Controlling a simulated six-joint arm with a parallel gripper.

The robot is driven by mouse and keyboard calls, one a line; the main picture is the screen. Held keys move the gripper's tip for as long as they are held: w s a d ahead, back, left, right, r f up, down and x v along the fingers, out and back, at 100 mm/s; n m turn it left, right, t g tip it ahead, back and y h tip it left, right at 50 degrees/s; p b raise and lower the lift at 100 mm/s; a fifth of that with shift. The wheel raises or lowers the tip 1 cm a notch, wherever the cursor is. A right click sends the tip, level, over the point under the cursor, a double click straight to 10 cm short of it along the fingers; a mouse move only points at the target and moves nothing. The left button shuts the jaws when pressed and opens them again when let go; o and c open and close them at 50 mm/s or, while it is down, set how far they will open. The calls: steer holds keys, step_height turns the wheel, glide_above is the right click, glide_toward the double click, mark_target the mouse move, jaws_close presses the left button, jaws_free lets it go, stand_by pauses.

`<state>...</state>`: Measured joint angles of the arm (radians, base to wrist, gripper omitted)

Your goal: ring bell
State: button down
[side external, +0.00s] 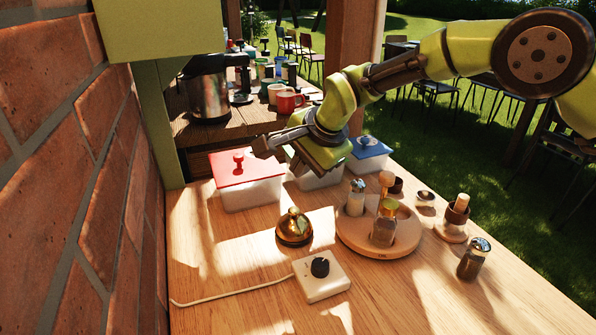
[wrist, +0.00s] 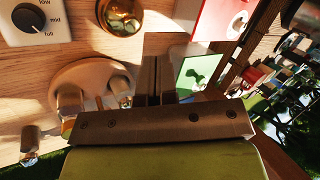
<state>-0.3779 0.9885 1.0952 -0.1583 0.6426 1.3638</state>
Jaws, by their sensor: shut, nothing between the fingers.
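A brass bell (side external: 294,229) with a domed top stands on the wooden table, in front of the red-lidded box. In the wrist view the bell (wrist: 122,17) is at the top edge, partly cut off. My gripper (side external: 265,147) is above and behind the bell, over the row of lidded boxes, well apart from the bell. In the wrist view the two fingers of my gripper (wrist: 158,65) lie together, shut with nothing between them.
A red-lidded box (side external: 249,184), a green-lidded box (wrist: 197,78) and a blue-lidded box (side external: 368,153) stand in a row. A round wooden tray (side external: 350,237) holds bottles right of the bell. A white dial box (side external: 322,287) with a cord is in front. A brick wall (side external: 75,190) bounds the left.

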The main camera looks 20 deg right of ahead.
mark_target(294, 209)
steer(key=shift+w+a+f, duration=0.1)
steer(key=shift+a+f, duration=0.1)
steer(key=shift+f, duration=0.25)
steer(key=shift+w+a+f, duration=0.1)
steer(key=shift+a+f, duration=0.1)
steer(key=shift+f, duration=2.8)
steer(key=shift+f, duration=0.85)
steer(key=shift+r, duration=0.85)
steer(key=shift+r, duration=3.05)
